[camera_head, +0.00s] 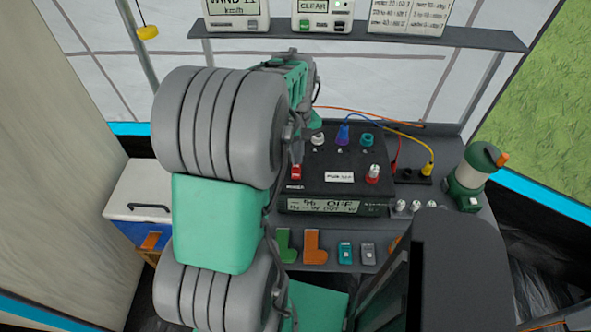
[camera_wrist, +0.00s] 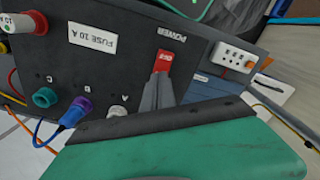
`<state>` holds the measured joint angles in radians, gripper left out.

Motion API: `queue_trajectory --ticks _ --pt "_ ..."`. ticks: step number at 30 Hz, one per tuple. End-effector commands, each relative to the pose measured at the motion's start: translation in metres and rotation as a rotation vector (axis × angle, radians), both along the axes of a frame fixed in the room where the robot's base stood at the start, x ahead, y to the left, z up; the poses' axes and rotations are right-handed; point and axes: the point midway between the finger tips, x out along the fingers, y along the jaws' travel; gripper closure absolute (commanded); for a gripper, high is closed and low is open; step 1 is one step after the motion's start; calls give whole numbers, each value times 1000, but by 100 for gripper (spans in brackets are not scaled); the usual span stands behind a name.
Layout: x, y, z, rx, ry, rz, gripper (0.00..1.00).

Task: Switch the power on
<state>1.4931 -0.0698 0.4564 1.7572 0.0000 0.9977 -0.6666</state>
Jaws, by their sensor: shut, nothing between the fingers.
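The black power box (camera_head: 333,150) stands on the grey bench, and its display (camera_head: 319,206) reads "OFF". Its red power switch (camera_head: 296,172) is at the box's left front corner. In the wrist view the red switch (camera_wrist: 164,61) sits below the upside-down word "POWER" and bears a label that looks like "OFF". My gripper (camera_wrist: 160,78) is shut and empty, its fingertips right at the switch's lower edge in that view. I cannot tell whether they touch it. In the head view my arm hides most of the gripper.
A shelf (camera_head: 360,36) with displays hangs above.

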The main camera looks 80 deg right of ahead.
Motion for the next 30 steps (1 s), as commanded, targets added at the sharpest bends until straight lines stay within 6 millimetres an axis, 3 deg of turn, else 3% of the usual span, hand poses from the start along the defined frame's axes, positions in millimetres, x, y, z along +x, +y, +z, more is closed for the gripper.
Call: queue_trajectory --ticks 30 --pt "0 0 -6 1 1 0 100"
